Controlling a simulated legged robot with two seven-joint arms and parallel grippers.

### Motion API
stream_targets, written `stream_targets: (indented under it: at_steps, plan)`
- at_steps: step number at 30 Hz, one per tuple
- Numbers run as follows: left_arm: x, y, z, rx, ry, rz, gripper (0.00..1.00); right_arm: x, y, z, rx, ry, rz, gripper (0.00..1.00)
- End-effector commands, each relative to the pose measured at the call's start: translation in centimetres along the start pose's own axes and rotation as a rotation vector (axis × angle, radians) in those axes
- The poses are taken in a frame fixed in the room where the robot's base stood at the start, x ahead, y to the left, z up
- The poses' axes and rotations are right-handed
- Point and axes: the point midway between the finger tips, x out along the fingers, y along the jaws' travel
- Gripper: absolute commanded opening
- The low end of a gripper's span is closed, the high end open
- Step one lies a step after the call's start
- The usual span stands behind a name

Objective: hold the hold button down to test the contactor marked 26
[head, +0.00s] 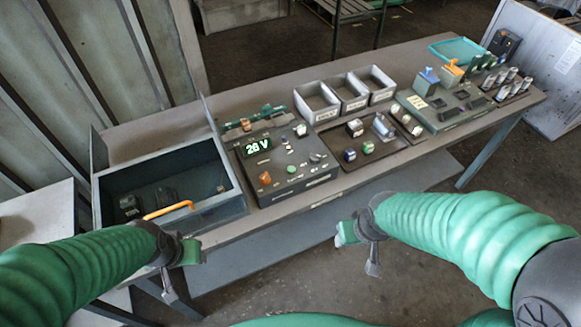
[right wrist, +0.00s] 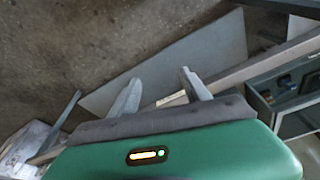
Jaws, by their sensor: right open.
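My left gripper (head: 181,270) looks open and empty, below the bench's front left.
A dark open bin (head: 213,205) with an orange handle (head: 168,210) stands at the bench's left. Three grey bins (head: 317,104) line the back. More devices (head: 450,100) and a teal tray (head: 457,50) are at the right. The floor before the bench is clear.

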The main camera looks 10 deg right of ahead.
Motion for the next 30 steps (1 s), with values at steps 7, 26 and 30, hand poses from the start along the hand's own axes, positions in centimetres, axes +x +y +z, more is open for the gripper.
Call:
stream_targets:
  at_steps: [7,26,30]
  plan:
    - [0.00,0.00,0.00,0.000,0.000,0.000,0.50,0.00,0.00,0.00,0.000,0.000,0.000,0.55]
    - [0.00,0.00,0.00,0.000,0.000,0.000,0.50,0.00,0.00,0.00,0.000,0.000,0.000,0.00]
    - [0.00,0.00,0.00,0.000,0.000,0.000,0.50,0.00,0.00,0.00,0.000,0.000,0.000,0.00]
